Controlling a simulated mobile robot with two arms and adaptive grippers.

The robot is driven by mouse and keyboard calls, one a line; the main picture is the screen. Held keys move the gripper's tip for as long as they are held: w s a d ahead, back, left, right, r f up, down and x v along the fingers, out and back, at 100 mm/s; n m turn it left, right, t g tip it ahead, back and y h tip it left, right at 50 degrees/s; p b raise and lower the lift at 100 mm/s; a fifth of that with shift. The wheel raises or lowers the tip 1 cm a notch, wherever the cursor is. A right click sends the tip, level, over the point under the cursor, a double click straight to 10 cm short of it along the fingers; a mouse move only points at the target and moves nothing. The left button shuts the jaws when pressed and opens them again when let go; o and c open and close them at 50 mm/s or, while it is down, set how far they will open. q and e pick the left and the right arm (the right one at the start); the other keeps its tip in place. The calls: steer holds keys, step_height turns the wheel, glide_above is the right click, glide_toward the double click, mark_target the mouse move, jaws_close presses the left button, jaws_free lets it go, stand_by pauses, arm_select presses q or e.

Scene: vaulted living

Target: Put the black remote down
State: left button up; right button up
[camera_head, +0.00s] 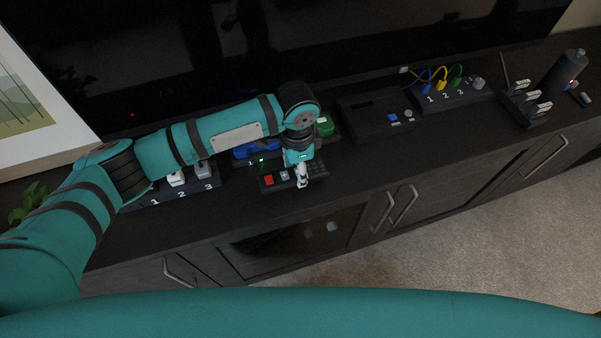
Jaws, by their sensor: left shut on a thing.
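The black remote (315,171) lies low over the front part of the dark cabinet top. It has a red button and a grey button near its left end. My left gripper (302,181) reaches down from above and is shut on the remote, with its fingers hiding part of the remote's middle. I cannot tell whether the remote touches the cabinet top. My right gripper is not in view.
The dark cabinet top (225,215) has a bare strip along its front edge. Behind the remote are a blue item (257,149) and a green item (324,126). Numbered blocks (456,98) with coloured cables stand right. A dark cylinder (562,75) stands far right. The TV is behind.

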arm_select(q)
steer(key=shift+w+d+f, duration=0.15)
steer(key=shift+w+d, duration=0.2)
steer(key=shift+d, duration=0.05)
steer(key=shift+f, duration=1.65)
steer(key=o, duration=1.2)
steer(key=shift+f, duration=0.1)
steer(key=shift+o, duration=0.2)
step_height(320, 180, up, 12)
steer(key=shift+r, duration=0.15)
